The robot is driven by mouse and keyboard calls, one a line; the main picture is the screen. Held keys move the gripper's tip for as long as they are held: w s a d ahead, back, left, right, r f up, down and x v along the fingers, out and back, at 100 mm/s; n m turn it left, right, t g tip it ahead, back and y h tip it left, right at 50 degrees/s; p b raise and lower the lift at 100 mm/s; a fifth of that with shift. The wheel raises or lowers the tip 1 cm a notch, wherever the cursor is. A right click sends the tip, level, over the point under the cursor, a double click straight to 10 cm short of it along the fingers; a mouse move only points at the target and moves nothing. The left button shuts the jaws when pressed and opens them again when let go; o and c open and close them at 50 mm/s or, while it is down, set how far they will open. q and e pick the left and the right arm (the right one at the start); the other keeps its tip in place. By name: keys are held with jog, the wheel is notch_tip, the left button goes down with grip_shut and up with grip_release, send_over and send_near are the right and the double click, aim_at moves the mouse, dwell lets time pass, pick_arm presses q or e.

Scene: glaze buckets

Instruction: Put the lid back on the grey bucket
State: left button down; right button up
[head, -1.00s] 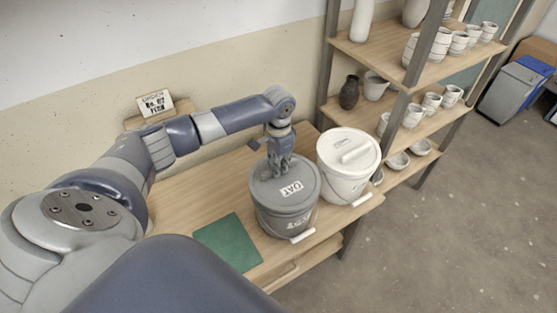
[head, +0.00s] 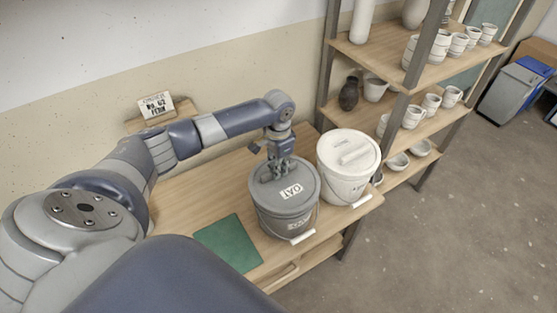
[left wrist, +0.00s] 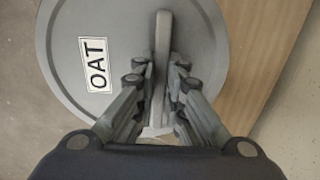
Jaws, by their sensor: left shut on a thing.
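The grey bucket (head: 285,222) stands on the wooden table with its wire handle and white grip hanging at the front. Its grey lid (head: 305,178), labelled OAT, sits over the bucket's top and looks level; whether it is fully seated I cannot tell. My left gripper (head: 277,172) is shut on the lid's raised handle bar. In the left wrist view the lid (left wrist: 90,25) fills the upper left, and the fingers of the left gripper (left wrist: 160,85) lie on both sides of the bar. My right gripper is not in view.
A white lidded bucket (head: 342,185) stands close to the right of the grey one. A green mat (head: 228,243) lies on the table (head: 190,195) to the left. A small sign (head: 155,104) stands by the wall. Shelves (head: 400,66) with pots rise behind on the right.

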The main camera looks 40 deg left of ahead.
pick_arm(q)
jog(key=shift+f+p, duration=0.1)
jog(key=shift+p, duration=0.25)
dwell(0.3)
jog(key=c, duration=1.6)
grip_release()
jog(key=o, duration=0.5)
jog(key=shift+r+p, duration=3.55)
jog(key=shift+p, duration=0.45)
